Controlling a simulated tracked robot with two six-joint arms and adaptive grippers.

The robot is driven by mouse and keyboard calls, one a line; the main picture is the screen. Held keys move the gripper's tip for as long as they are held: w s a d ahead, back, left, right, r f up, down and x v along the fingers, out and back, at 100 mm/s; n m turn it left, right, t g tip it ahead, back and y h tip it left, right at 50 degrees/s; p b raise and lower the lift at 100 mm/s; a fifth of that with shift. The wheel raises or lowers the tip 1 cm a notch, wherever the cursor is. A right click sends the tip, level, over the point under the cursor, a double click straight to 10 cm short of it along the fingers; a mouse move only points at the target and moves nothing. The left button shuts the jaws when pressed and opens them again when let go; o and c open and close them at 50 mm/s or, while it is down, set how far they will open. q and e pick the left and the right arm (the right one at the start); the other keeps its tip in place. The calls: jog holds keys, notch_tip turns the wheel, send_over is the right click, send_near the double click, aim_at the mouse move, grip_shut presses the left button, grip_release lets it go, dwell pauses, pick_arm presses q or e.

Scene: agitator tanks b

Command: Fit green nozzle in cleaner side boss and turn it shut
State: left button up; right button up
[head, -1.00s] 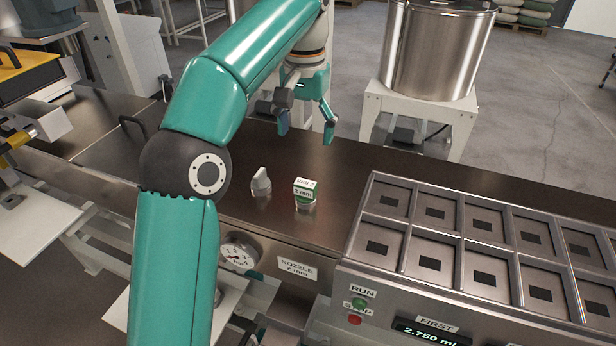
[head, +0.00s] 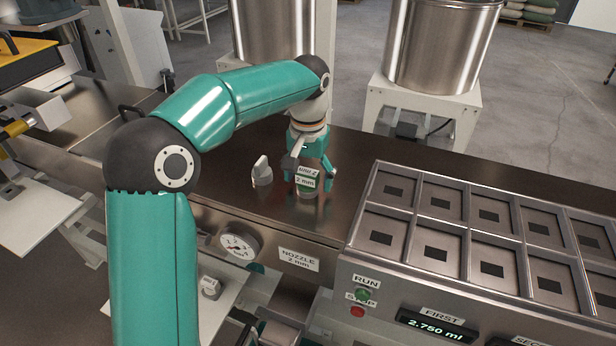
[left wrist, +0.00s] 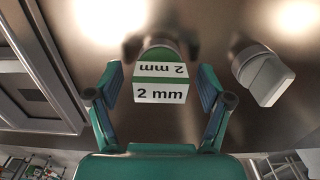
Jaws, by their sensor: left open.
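The green nozzle (head: 308,181), with white 2 mm labels, stands on the dark steel worktop; it also shows in the left wrist view (left wrist: 162,82). My left gripper (head: 311,182) is open around it, with one finger on each side. In the left wrist view my left gripper's fingers (left wrist: 160,100) stand apart from the nozzle, with a gap at each side. I cannot make out the cleaner's side boss for sure. My right gripper is not in view.
A grey knob-like piece (head: 262,171) stands just left of the nozzle and shows in the left wrist view (left wrist: 262,75). A metal tray of square pockets (head: 416,210) lies to the right. A gauge (head: 239,241) and a NOZZLE 2 mm label (head: 298,259) are on the front edge.

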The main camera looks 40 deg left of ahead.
aim_at(309, 170)
pick_arm(q)
jog(key=c, duration=1)
jog(key=o, duration=1)
notch_tip(309, 170, up, 16)
jog(key=p, duration=0.2)
jog(key=shift+r, duration=0.2)
